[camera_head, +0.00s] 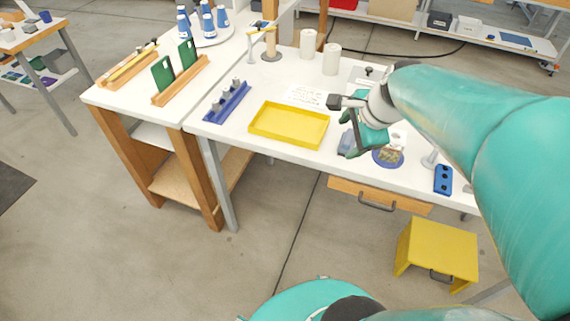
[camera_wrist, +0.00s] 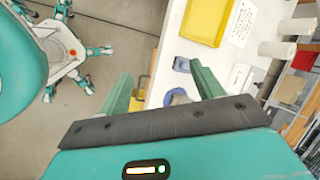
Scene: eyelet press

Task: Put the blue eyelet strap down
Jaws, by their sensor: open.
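My gripper (camera_head: 352,136) is open over the front part of the white table; in the wrist view its two green fingers (camera_wrist: 160,78) stand wide apart with nothing held between them. A blue piece with dark round holes (camera_head: 443,180) lies flat on the table near its right front edge; it may be the eyelet strap, but I cannot be sure. It is apart from my gripper, to its right. A grey-blue block (camera_head: 345,143) is on the table close by my fingers, partly hidden by them; it also shows in the wrist view (camera_wrist: 181,64).
A round blue dish (camera_head: 388,158) with small brownish contents stands right of my gripper. A yellow tray (camera_head: 289,124) and a blue rack (camera_head: 228,102) are to the left. White cylinders (camera_head: 331,59) stand behind. A yellow stool (camera_head: 437,250) is below the table edge.

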